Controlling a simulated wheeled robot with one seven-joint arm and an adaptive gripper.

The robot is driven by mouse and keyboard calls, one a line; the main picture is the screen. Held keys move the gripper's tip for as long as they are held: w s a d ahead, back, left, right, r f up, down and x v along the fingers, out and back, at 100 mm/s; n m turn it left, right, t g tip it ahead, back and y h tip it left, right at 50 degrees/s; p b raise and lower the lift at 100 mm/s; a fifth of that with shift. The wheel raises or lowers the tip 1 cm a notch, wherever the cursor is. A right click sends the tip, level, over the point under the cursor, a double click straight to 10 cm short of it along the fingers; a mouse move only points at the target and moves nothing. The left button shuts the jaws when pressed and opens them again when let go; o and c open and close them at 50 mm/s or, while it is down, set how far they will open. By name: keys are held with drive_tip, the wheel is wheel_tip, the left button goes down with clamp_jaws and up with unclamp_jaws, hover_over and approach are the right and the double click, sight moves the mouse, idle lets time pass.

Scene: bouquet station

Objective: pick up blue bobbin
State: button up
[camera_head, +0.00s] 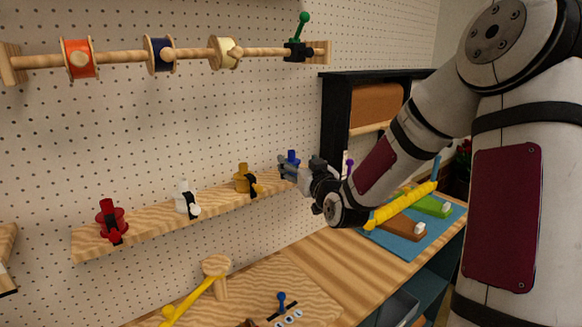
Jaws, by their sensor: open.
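The blue bobbin (292,158) stands upright at the right end of the wooden wall shelf (150,226). My gripper (286,169) reaches in from the right and is open, with its fingers at the bobbin. The fingers overlap the bobbin's lower part in this view, so part of it is hidden. I cannot tell whether they touch it or sit around it.
Yellow (242,178), white (184,194) and red bobbins (108,216) stand left along the shelf. A rod (120,58) with ribbon spools runs above. Below is a wooden bench (345,260) with a yellow-handled mallet (215,268) and blue mat (405,246).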

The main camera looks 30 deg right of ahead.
sight(293, 160)
drive_tip(key=w, duration=0.4)
drive_tip(key=shift+f, duration=0.25)
drive_tip(key=shift+w+d, duration=0.1)
drive_tip(key=shift+w, duration=0.5)
drive_tip(key=c, duration=1.6)
